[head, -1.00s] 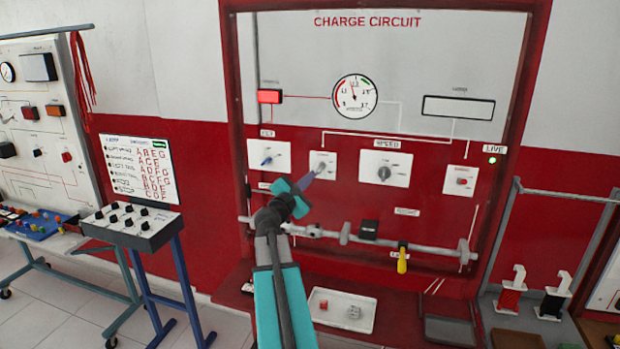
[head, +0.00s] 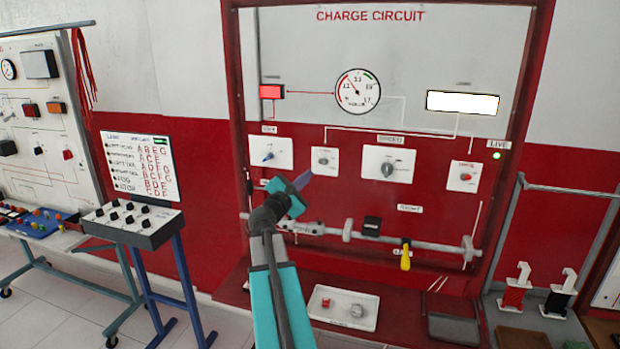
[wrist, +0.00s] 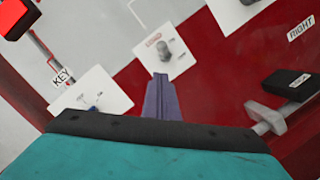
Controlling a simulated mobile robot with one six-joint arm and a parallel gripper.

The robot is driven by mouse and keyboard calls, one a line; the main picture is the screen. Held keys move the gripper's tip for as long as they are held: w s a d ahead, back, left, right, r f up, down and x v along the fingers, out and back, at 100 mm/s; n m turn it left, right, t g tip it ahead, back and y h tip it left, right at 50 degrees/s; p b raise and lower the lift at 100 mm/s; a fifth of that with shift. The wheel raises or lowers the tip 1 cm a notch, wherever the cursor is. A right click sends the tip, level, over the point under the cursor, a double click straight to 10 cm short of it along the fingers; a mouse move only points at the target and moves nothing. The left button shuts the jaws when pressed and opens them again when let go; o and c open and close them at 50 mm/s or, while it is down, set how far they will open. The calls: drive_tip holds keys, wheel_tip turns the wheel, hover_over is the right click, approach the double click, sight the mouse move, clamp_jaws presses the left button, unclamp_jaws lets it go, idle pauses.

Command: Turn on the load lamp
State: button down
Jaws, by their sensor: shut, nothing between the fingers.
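The lamp rectangle (head: 463,103) at the upper right of the charge circuit board is bright white and lit. A small white switch plate (head: 323,160) with a grey toggle sits below the gauge. The toggle plate also shows in the wrist view (wrist: 150,62), just beyond my fingertips. My gripper (head: 303,180) is shut and empty, its tip just below and left of the switch plate. The gripper (wrist: 162,82) points at the toggle knob in the wrist view; I cannot tell a touch there.
A key switch plate (head: 265,154) lies to the left and a speed dial plate (head: 388,165) to the right. A red lamp (head: 271,91) is lit. A grey bar (head: 430,245) with a yellow-handled part (head: 405,257) runs below. A white tray (head: 342,324) sits at the bottom.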

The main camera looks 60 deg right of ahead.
drive_tip(key=a+r+b, duration=0.2)
drive_tip(key=a, duration=0.7)
drive_tip(key=shift+s+a+r, duration=0.35)
drive_tip(key=shift+a, duration=0.05)
drive_tip(key=shift+w, duration=0.1)
